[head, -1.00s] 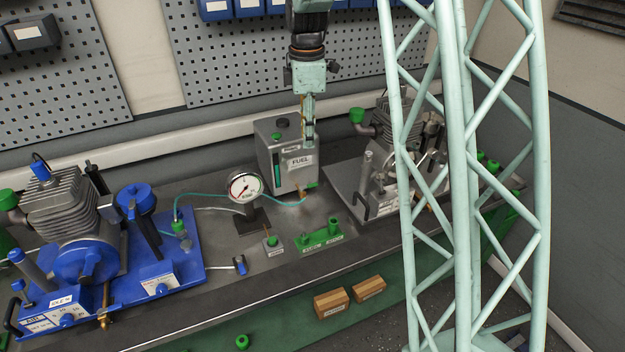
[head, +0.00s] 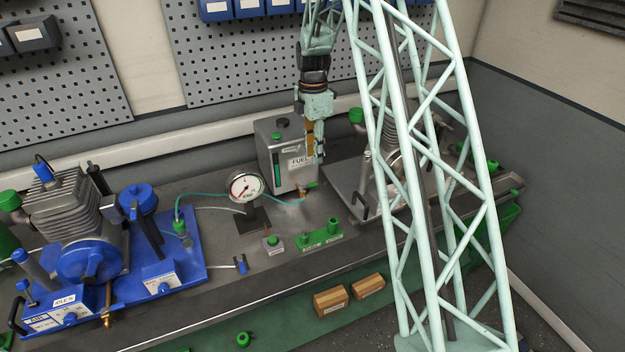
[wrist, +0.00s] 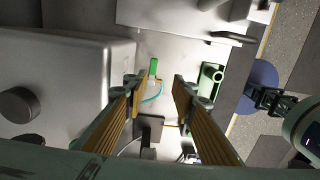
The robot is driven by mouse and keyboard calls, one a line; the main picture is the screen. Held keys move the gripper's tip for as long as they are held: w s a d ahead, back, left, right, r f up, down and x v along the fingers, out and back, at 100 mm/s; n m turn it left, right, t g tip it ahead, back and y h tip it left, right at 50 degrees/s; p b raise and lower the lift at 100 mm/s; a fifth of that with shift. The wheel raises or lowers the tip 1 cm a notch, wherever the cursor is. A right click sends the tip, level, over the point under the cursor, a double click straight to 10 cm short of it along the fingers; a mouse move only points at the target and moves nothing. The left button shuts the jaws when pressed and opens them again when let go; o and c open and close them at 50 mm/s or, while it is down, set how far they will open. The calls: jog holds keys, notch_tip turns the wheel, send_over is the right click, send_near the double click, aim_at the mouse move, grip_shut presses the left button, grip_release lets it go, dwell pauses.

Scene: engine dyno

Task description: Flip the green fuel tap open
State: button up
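The grey fuel tank (head: 288,150) with a FUEL label stands at the back middle of the bench in the head view. The tap's small green lever (head: 312,184) sticks out low on its front right, beside a brass fitting (head: 303,193). In the wrist view the green lever (wrist: 153,67) appears between and beyond the fingertips, not visibly touched. My gripper (head: 318,155) is in front of the tank's right side, above the lever. In the wrist view my gripper (wrist: 156,84) is open and empty, its two ribbed fingers apart on either side.
A pressure gauge (head: 245,187) stands left of the tap and a green holder (head: 320,238) in front. A metal engine plate (head: 345,185) lies to the right, and a blue engine stand (head: 185,270) to the left. A thin green hose (head: 285,204) runs near the tap.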

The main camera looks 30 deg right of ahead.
aim_at(312, 183)
jog(key=shift+w+r, duration=0.3)
jog(key=shift+w, duration=0.3)
jog(key=shift+f, duration=0.1)
jog(key=shift+f, duration=6.8)
grip_shut()
